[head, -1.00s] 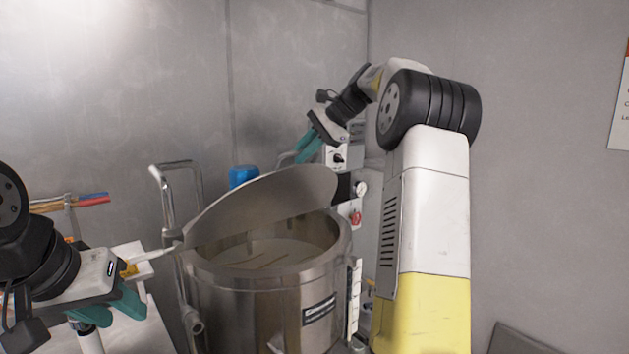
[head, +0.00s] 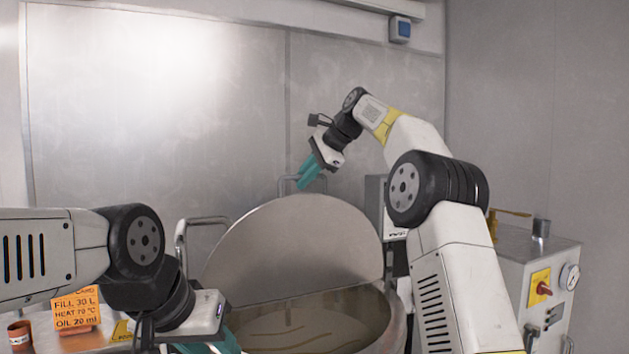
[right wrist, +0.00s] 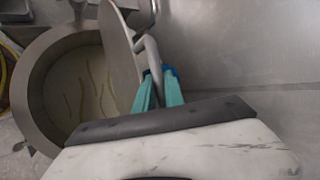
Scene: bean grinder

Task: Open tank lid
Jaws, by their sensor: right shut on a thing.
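The steel tank (head: 399,335) stands low in the middle of the head view, with pale liquid inside. Its round metal lid (head: 305,240) is tilted up steeply, leaving the mouth uncovered. The lid handle (head: 284,182) is a bent bar at the lid's top edge. My right gripper (head: 305,182) is at this handle. In the right wrist view, my right gripper's teal fingers (right wrist: 159,92) are closed around the grey handle (right wrist: 151,58), with the lid (right wrist: 119,50) beside it. My left gripper (head: 208,345) is at the lower left, cut off by the frame's bottom; its opening is unclear.
A metal rail (head: 181,240) stands left of the lid. A control box with a red knob (head: 543,289) and a gauge (head: 570,277) stands at the right. An orange card (head: 77,308) is at the lower left. A metal wall (head: 150,110) closes off the back.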

